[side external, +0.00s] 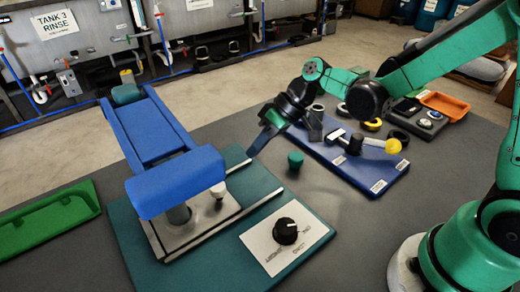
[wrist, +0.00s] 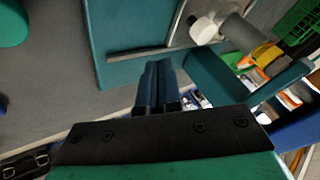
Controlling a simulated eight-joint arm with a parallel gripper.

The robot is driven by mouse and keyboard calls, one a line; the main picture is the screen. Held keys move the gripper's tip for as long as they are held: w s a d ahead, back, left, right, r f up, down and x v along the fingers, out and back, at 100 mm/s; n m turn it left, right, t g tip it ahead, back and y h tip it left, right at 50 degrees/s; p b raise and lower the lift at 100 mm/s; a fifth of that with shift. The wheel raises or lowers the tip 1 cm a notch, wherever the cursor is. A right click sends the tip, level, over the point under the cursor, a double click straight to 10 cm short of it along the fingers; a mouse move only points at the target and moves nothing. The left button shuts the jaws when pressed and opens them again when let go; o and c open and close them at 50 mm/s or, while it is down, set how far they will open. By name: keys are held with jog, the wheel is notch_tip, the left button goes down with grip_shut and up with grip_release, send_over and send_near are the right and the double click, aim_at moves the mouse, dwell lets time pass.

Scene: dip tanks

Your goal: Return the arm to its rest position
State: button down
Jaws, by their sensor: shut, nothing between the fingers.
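My gripper (side external: 252,152) is shut and empty in the side view. It hangs over the table, between the blue lever device and the blue board, with its fingers tilted down to the left. In the wrist view the dark fingers (wrist: 158,68) lie together, with nothing between them. The tips are near the edge of the teal base plate (wrist: 125,35); I cannot tell the exact height. My arm reaches in from the right, bent at the elbow.
A blue lever device (side external: 165,150) stands on the teal plate beside a dial panel (side external: 270,245). A small green cylinder (side external: 295,160) stands near the blue board (side external: 335,170). A green tray (side external: 45,220) is left, an orange tray (side external: 444,105) back right.

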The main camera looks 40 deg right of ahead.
jog(key=s+d+r+m+t+h, duration=0.4)
jog(key=s+d+r+h, duration=0.2)
jog(key=s+d, duration=0.1)
jog(key=shift+s+d+r+h, duration=0.2)
jog(key=shift+s+d+h, duration=0.2)
jog(key=shift+s, duration=0.45)
dwell(0.5)
